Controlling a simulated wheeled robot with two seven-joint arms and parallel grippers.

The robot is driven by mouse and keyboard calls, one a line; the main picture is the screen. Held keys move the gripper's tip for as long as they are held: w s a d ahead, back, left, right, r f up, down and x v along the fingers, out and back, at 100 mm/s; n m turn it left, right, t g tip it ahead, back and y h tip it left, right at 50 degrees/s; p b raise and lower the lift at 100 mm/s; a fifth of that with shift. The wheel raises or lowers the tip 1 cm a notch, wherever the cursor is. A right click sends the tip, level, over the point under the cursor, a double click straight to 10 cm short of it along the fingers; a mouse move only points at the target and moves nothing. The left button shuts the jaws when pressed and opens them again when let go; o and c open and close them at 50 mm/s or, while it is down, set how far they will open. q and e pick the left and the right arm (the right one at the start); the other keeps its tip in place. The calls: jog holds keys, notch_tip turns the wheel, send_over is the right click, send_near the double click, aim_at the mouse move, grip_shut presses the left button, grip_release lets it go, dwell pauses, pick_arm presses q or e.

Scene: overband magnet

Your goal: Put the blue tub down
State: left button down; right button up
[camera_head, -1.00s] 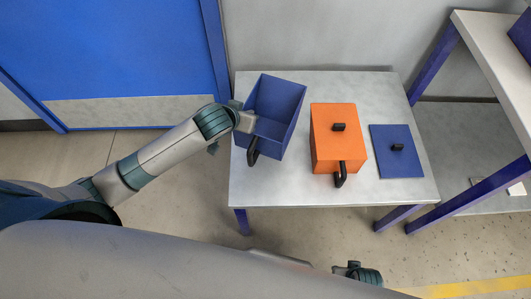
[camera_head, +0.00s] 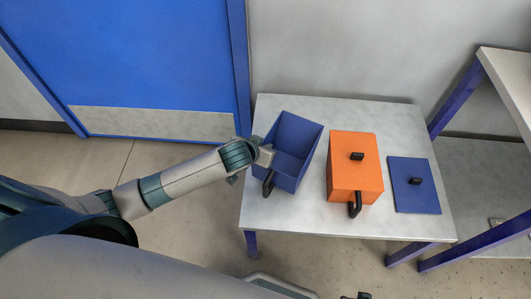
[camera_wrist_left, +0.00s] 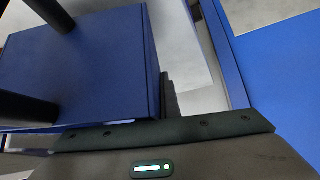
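The blue tub (camera_head: 301,135) is an open box with a black handle (camera_head: 268,184) on its near side. It is at the left end of the grey table, left of the orange tub. My left gripper (camera_head: 265,157) is at the tub's left wall and looks shut on it; the fingertips are hidden. In the left wrist view the tub's blue side (camera_wrist_left: 95,75) is close to the gripper, with black rods in front of it. I cannot tell whether its base touches the table. My right gripper does not show; only a sliver of dark arm is at the bottom edge.
The table (camera_head: 300,218) also holds the orange tub (camera_head: 345,180), with a black knob and handle, and a flat blue lid (camera_head: 428,200) with a black knob. A shelf unit (camera_head: 505,75) stands at right. A blue door (camera_head: 130,60) is behind at left.

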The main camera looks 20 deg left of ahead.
pick_arm(q)
jog(key=shift+f, duration=0.55)
notch_tip(320, 180, down, 2)
jog(key=shift+f, duration=0.3)
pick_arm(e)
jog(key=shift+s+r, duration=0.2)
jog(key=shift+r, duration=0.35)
pick_arm(q)
jog(key=shift+f, duration=0.15)
jog(key=c, duration=2)
grip_release()
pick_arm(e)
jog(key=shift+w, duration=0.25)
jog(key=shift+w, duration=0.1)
